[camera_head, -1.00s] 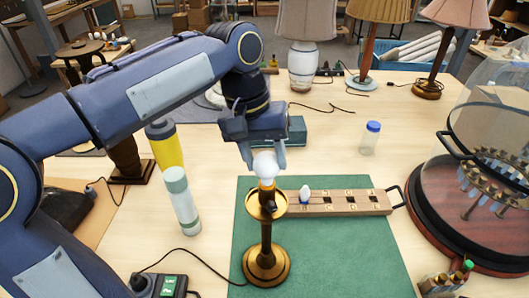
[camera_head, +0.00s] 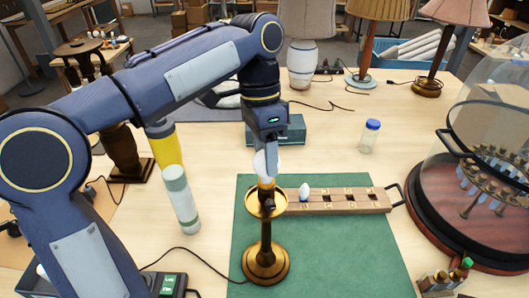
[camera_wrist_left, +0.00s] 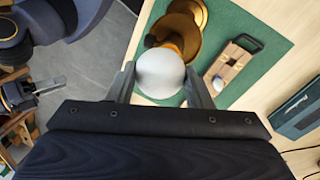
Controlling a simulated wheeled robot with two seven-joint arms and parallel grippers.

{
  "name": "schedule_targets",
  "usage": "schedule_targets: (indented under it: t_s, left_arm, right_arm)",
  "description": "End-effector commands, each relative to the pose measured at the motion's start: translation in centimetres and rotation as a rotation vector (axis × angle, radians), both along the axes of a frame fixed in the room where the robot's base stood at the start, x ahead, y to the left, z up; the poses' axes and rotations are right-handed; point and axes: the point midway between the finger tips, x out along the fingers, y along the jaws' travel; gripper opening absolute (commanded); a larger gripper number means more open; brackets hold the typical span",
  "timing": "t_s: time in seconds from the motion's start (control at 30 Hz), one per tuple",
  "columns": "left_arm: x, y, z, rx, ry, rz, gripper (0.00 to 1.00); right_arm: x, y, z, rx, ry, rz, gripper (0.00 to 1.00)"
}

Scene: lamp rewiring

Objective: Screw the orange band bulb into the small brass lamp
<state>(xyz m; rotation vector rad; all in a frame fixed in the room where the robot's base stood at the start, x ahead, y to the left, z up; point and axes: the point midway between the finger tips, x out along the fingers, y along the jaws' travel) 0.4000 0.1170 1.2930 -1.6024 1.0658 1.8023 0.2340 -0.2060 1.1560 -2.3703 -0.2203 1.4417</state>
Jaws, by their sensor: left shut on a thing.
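The small brass lamp (camera_head: 266,235) stands upright on the green mat (camera_head: 330,255). My left gripper (camera_head: 265,164) points down over the lamp's top, its fingers closed on the sides of a white bulb (camera_head: 259,163). The bulb is upright at the lamp's socket; a small orange patch shows below the glass. I cannot tell how deep it sits. In the left wrist view, the round white bulb (camera_wrist_left: 160,73) lies between both fingers and covers much of the socket; the brass lamp (camera_wrist_left: 188,25) shows behind. My right gripper (camera_wrist_left: 48,87) seems to show small at the left edge, its opening unclear.
A wooden bulb tray (camera_head: 345,201) with one white bulb (camera_head: 305,191) lies right of the lamp. A blue-capped jar (camera_head: 370,137), a glass dome (camera_head: 490,130) and small bottles (camera_head: 445,280) stand right. A white-green cylinder (camera_head: 181,200) stands left. A cable runs left of the lamp.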

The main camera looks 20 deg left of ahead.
Motion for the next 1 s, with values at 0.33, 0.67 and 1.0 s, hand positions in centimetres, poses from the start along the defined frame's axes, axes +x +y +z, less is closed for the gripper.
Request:
schedule_targets:
  t_s: [0.33, 0.67, 1.0]
  left_arm:
    - [0.03, -0.01, 0.03, -0.001, -0.001, -0.086, 0.26]
    - [0.11, -0.33, -0.03, -0.001, -0.001, -0.540, 0.26]
    - [0.11, -0.34, -0.06, 0.000, 0.000, -0.787, 0.26]
  right_arm:
    - [0.00, 0.00, 0.00, 0.000, 0.000, 0.000, 0.36]
    - [0.00, 0.00, 0.00, 0.000, 0.000, 0.000, 0.36]
    - [0.00, 0.00, 0.00, 0.000, 0.000, 0.000, 0.36]
